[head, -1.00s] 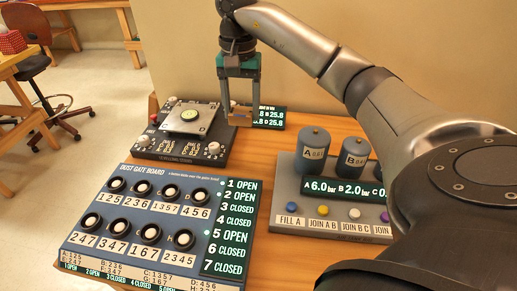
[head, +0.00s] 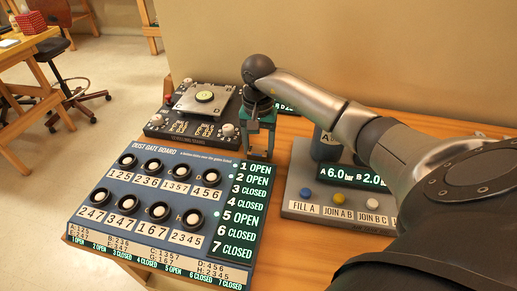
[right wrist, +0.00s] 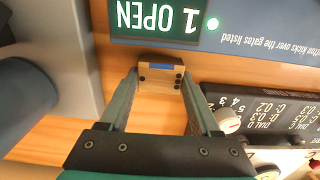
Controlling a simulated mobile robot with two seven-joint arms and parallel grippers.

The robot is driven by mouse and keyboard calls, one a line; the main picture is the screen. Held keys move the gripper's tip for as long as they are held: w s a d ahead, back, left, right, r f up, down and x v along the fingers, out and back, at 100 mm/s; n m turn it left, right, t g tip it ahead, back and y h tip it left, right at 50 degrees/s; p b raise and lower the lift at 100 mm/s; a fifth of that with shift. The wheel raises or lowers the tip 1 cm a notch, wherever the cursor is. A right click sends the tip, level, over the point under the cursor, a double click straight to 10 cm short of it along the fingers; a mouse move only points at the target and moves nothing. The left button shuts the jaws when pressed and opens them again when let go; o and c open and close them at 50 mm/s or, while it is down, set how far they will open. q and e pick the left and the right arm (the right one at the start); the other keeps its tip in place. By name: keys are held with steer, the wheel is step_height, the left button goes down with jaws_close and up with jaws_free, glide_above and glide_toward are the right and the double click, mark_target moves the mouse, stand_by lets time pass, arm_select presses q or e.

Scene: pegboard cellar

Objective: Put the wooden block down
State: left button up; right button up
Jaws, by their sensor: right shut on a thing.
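My right gripper (head: 260,152) points down at the table's strip between the dust gate board and the tank panel. Its teal fingers are shut on the wooden block. In the right wrist view the block (right wrist: 160,88) sits between the fingertips of the gripper (right wrist: 160,80); it is small and pale, with a blue mark and dark dots. The block is close over the wooden table (right wrist: 70,135); I cannot tell whether it touches it. In the head view the block is hard to make out at the fingertips. My left gripper is not in view.
The dust gate board (head: 150,205) lies to the left of the gripper, very close. The tank panel (head: 300,180) with coloured buttons is to the right. A levelling board (head: 195,128) with knobs stands behind on the left. The bare wood strip between them is narrow.

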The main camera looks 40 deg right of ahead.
steer(key=shift+f, duration=0.35)
steer(key=o, duration=1.3)
steer(key=shift+r, duration=0.1)
steer(key=shift+r, duration=0.1)
